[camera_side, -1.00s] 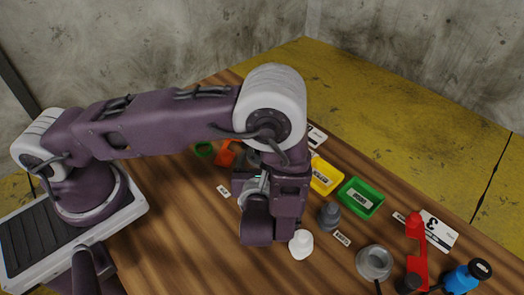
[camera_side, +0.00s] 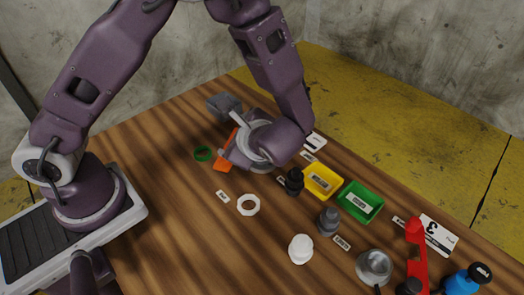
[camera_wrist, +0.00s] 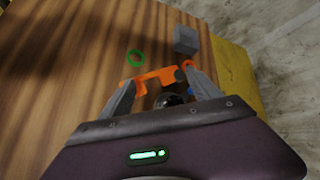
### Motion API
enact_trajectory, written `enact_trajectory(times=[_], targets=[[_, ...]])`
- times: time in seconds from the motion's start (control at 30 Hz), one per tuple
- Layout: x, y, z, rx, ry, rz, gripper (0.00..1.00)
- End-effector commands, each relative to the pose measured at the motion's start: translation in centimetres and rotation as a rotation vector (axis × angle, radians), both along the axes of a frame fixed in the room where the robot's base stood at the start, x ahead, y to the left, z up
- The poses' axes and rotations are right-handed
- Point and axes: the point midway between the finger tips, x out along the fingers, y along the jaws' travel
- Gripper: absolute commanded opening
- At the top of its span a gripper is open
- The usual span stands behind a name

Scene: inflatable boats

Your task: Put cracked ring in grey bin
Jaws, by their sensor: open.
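A white ring (camera_side: 248,205) lies flat on the wooden table in the side view, near a small label. A green ring (camera_side: 203,153) lies further back; it also shows in the wrist view (camera_wrist: 136,57). I cannot make out a crack on either. A grey box (camera_side: 224,104), likely the grey bin, stands at the back; it shows in the wrist view too (camera_wrist: 186,40), its inside not clear. My gripper (camera_wrist: 159,80) is open with nothing held, above an orange part (camera_wrist: 152,79). In the side view the wrist partly hides that orange part.
A yellow tray (camera_side: 323,181) and a green tray (camera_side: 361,203) stand at the right. A dark bottle-like piece (camera_side: 294,182), a grey piece (camera_side: 328,221), a white cap (camera_side: 301,249) and a metal cup (camera_side: 375,267) stand nearby. The front left of the table is clear.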

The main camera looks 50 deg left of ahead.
Motion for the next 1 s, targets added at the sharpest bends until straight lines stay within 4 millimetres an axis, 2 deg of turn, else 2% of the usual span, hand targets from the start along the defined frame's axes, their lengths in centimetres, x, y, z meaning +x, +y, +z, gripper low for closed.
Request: enact_trajectory(times=[0.1, 0.17, 0.2, 0.3, 0.37, 0.43, 0.5, 0.67, 0.9, 1.0], targets=[[0.1, 0.5, -0.8, -0.284, -0.308, 0.586, 0.72], [1.2, 0.2, -0.8, -0.421, -0.496, 0.937, 0.72], [2.5, 0.0, -0.5, -0.506, -0.628, 1.184, 0.72], [6.6, 0.1, 1.3, -0.666, -0.926, 1.765, 0.72], [9.0, 0.7, 2.6, -0.727, -1.057, 2.039, 0.72], [8.8, 0.4, -0.6, -0.714, -1.056, 2.065, 0.72], [8.9, 0.4, -2.3, -0.718, -1.058, 2.058, 0.72], [9.0, 0.5, -4.6, -0.719, -1.057, 2.055, 0.72], [8.9, 0.5, -9.0, -0.716, -1.056, 2.053, 0.72], [8.9, 0.6, -9.7, -0.718, -1.056, 2.052, 0.72]])
